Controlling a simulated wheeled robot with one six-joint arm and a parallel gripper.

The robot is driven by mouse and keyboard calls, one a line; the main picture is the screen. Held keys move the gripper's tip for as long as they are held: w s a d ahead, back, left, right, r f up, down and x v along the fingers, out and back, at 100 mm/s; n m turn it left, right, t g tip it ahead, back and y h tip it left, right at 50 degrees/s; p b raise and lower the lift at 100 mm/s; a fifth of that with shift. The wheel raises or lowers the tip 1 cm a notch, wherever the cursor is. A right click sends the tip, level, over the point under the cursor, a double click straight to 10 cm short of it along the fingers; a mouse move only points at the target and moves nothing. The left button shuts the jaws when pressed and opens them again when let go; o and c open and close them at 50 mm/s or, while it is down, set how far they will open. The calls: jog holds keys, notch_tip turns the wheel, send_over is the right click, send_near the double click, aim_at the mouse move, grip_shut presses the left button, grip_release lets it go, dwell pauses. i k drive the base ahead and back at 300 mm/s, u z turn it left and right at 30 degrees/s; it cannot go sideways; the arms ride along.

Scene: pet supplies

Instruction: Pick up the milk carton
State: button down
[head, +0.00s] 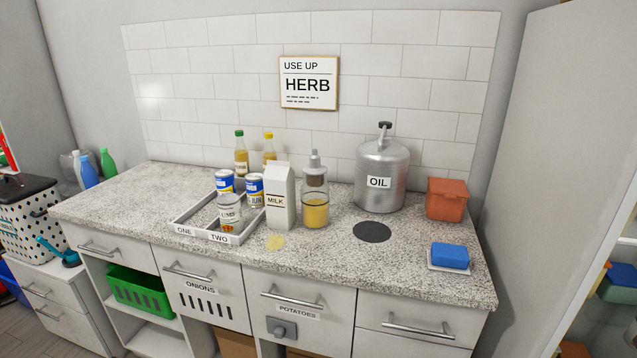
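A white milk carton (281,198) with a gabled top and a "MILK" label stands upright on the speckled countertop (340,262), near the middle. It is just right of the white divided tray and just left of a glass dispenser bottle. My gripper is not in view.
The tray (182,220), marked ONE and TWO, holds several cans. The dispenser bottle (315,205) with yellow liquid stands close to the carton. The oil canister (381,175), orange tub (446,200) and blue sponge (450,255) are right. The counter's left is clear.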

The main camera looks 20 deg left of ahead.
aim_at(280, 190)
jog(key=z, duration=3.35)
jog(key=k, duration=2.75)
jog(key=u, duration=1.7)
